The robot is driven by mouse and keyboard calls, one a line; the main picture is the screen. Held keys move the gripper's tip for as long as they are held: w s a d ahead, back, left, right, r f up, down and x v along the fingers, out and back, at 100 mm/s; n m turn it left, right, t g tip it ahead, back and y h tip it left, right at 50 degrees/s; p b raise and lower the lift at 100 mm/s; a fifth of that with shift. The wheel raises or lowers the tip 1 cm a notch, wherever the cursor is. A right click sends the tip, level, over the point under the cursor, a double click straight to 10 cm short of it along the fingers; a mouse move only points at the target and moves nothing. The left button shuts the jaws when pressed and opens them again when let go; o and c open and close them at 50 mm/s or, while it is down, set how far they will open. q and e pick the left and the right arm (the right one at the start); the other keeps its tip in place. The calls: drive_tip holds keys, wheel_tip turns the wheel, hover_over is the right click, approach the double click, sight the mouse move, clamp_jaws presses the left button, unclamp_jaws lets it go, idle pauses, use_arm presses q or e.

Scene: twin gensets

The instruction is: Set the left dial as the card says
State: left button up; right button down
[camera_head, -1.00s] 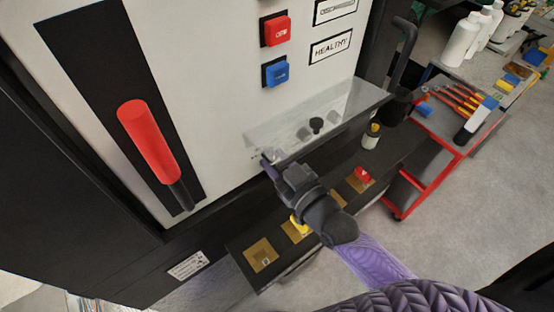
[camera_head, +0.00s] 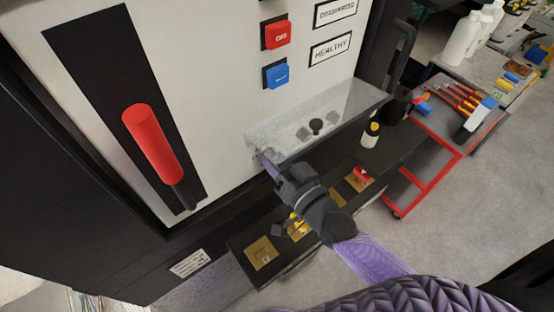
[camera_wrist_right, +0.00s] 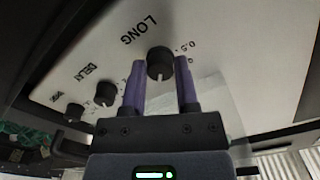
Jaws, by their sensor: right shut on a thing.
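My right gripper (camera_head: 267,157) reaches in from the lower right to the left end of the clear sloping panel (camera_head: 350,104) on the white cabinet. In the right wrist view its two purple fingers stand on either side of a black round dial (camera_wrist_right: 160,62) beside the word LONG, shut on it. A small scale with 0.5 and 0 sits to the right of this dial. A middle dial (camera_wrist_right: 105,94) and a far dial (camera_wrist_right: 75,111) are to its left, untouched. In the head view the gripper hides the held dial. No card with a setting is readable. My left gripper is not in view.
A red handle (camera_head: 152,144) stands on a black strip at left. Red (camera_head: 277,35) and blue (camera_head: 276,75) buttons sit above the panel. A dark ledge below carries gold plates, a yellow and a red control (camera_head: 363,174). A red cart (camera_head: 440,165) stands at right.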

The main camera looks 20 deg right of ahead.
idle(0.3)
drive_tip(key=shift+c, duration=1.8)
unclamp_jaws()
drive_tip(key=b+v, duration=0.1)
drive_tip(key=v, duration=0.9)
